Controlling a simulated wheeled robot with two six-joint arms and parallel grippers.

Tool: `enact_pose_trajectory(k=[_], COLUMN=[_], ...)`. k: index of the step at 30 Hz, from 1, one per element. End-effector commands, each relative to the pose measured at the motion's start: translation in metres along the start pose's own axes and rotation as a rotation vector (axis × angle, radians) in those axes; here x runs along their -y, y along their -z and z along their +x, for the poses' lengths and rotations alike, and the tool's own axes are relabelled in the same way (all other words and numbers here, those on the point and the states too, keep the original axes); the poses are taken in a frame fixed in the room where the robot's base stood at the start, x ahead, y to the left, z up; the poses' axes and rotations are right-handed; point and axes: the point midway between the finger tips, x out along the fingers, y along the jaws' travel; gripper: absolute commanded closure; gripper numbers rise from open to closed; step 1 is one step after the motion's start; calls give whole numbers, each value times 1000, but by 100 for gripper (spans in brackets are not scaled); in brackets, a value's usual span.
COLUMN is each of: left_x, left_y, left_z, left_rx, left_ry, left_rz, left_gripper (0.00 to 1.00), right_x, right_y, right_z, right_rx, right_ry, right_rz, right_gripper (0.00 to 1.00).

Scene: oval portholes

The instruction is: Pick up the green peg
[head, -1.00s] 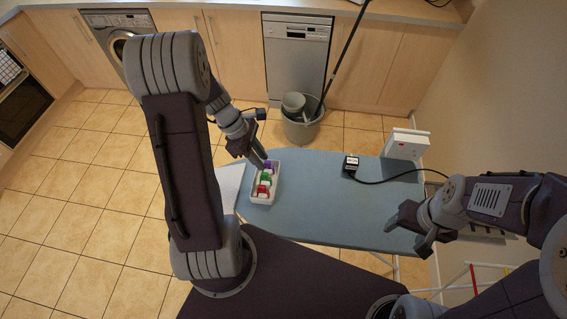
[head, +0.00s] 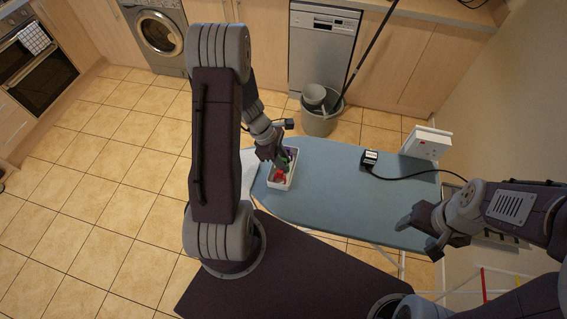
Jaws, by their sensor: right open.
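A small white tray (head: 280,187) holds small coloured pegs on the blue ironing board. The green peg (head: 285,162) shows only in part, in the middle of the tray, between a red peg (head: 279,176) in front and a purple peg (head: 291,153) behind. My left gripper (head: 279,163) points down over the tray, with its fingertips at the green peg and covering part of it. Whether its fingers are closed on the peg cannot be made out. My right gripper (head: 416,226) is open and empty above the right side of the board, well away from the tray.
The blue ironing board (head: 335,195) is clear between the tray and my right gripper. A black adapter (head: 369,160) with a cable lies on it, near a white socket box (head: 427,143). A grey bucket (head: 318,120) with a mop stands on the floor behind.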

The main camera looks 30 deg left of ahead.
Motion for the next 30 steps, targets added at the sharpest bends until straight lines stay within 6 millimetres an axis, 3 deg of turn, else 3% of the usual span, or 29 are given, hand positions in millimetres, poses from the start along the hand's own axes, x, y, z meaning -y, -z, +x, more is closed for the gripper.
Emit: enact_pose_trajectory(k=[6, 7, 9, 10, 21, 29, 30], left_x=[0, 0, 0, 0, 0, -1, 5], left_y=[0, 0, 0, 0, -1, -17, -27], left_z=[2, 2, 2, 2, -1, -40, -38], left_rx=[0, 0, 0, 0, 0, -2, 0], left_ry=[-1, -1, -1, -1, -2, -6, -1], left_rz=[0, 0, 0, 0, 0, 4, 6], left_gripper=[76, 79, 99, 100, 100, 100, 100], right_x=[0, 0, 0, 0, 0, 0, 0], right_y=[0, 0, 0, 0, 0, 1, 0], right_z=[0, 0, 0, 0, 0, -8, -4], right_rx=[0, 0, 0, 0, 0, 0, 0], right_ry=[0, 0, 0, 0, 0, 0, 0], right_rz=[0, 0, 0, 0, 0, 0, 0], right_gripper=[37, 37, 37, 37, 37, 37, 37])
